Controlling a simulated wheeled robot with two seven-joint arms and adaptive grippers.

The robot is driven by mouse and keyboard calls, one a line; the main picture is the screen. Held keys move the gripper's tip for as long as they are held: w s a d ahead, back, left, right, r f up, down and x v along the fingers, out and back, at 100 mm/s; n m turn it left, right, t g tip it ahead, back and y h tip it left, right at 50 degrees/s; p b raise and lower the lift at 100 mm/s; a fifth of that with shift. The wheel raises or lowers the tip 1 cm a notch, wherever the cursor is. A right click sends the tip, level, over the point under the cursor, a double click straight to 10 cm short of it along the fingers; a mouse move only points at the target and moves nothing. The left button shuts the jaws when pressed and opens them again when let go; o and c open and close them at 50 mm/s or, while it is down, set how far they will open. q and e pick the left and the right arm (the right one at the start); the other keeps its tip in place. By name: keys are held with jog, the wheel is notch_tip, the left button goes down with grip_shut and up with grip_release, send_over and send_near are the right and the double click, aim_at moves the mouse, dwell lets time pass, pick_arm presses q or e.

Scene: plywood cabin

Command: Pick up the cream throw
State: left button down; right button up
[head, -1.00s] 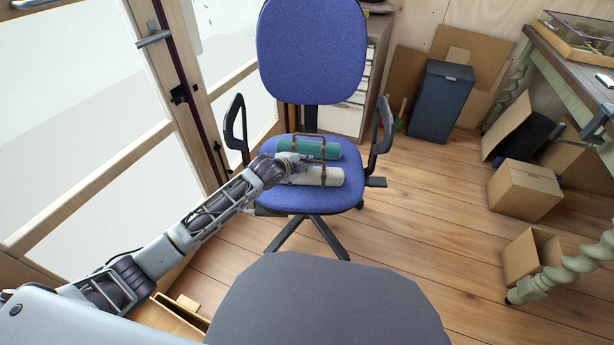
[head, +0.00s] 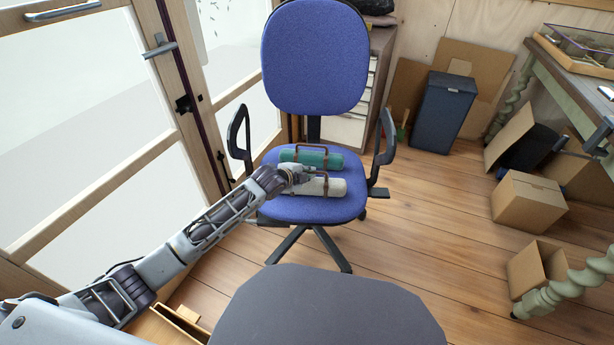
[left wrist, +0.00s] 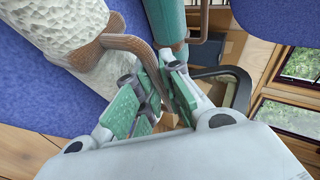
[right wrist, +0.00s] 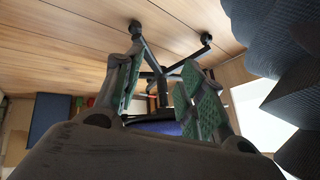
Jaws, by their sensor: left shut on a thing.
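The cream throw (head: 330,187) is a rolled pale bundle with brown straps and a handle. It lies on the blue seat of the office chair (head: 318,62), in front of a green roll (head: 322,158) with similar straps. My left gripper (head: 305,175) reaches in from the left and hides part of it. In the left wrist view, the cream throw (left wrist: 62,25) is at upper left, and the left gripper's fingers (left wrist: 166,78) are shut on its brown strap handle. The throw appears to rest on the seat. My right gripper (right wrist: 160,78) is open and empty, away from the throw.
The chair's armrests (head: 239,140) stand on both sides of the seat. A glazed door (head: 110,110) is at left. Cardboard boxes (head: 530,200) and a table (head: 575,85) are at right. Floor between chair and boxes is clear.

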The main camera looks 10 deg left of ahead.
pick_arm(q)
notch_tip(320, 180, up, 2)
jog(key=shift+r+p, duration=0.1)
jog(key=shift+p, duration=0.3)
notch_tip(320, 180, up, 6)
jog(key=p, duration=0.2)
jog(key=shift+w+p, duration=0.1)
jog(key=shift+p, duration=0.2)
jog(key=shift+r+p, duration=0.45)
jog(key=shift+r, duration=0.5)
pick_arm(e)
notch_tip(320, 180, up, 8)
jog(key=d+g+h, duration=0.1)
jog(key=shift+s+d+n+g, duration=0.2)
jog(key=shift+d+n+g, duration=0.1)
jog(key=shift+n, duration=0.1)
